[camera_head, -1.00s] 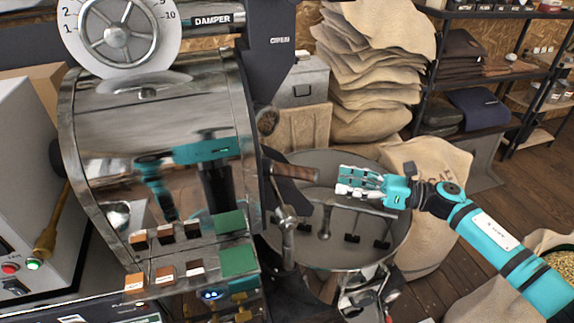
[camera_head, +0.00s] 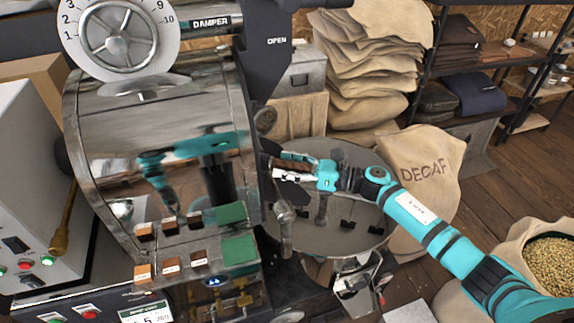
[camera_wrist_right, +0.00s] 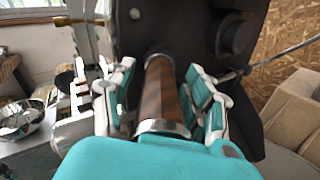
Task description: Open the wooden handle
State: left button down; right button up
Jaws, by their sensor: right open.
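The wooden handle (camera_wrist_right: 160,90) is a brown rod with metal ends, sticking out from the dark front of the roaster. It shows small in the head view (camera_head: 290,165), partly covered by my right gripper. My right gripper (camera_head: 286,169) is at the handle. In the right wrist view its teal and white fingers (camera_wrist_right: 160,88) stand open on both sides of the handle, with gaps visible beside the wood. Whether a finger touches it I cannot tell. My left gripper is not in view.
The metal roaster drum (camera_head: 165,130) is left of the handle. A round cooling tray (camera_head: 360,235) with stirring arms lies below my right gripper. Stacked burlap sacks (camera_head: 370,65) and a DECAF sack (camera_head: 425,180) stand behind. A sack of beans (camera_head: 548,265) is at right.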

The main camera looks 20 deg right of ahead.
jog(key=shift+c, duration=1.2)
grip_shut()
jog(key=shift+s+d+f+b, duration=0.15)
jog(key=shift+d+f+b, duration=0.05)
jog(key=shift+d+b, duration=0.1)
jog(key=b+v, duration=0.6)
jog(key=v, duration=0.3)
jog(key=shift+s+d+r, duration=0.2)
jog(key=shift+s+d, duration=0.05)
jog(key=shift+d, duration=0.1)
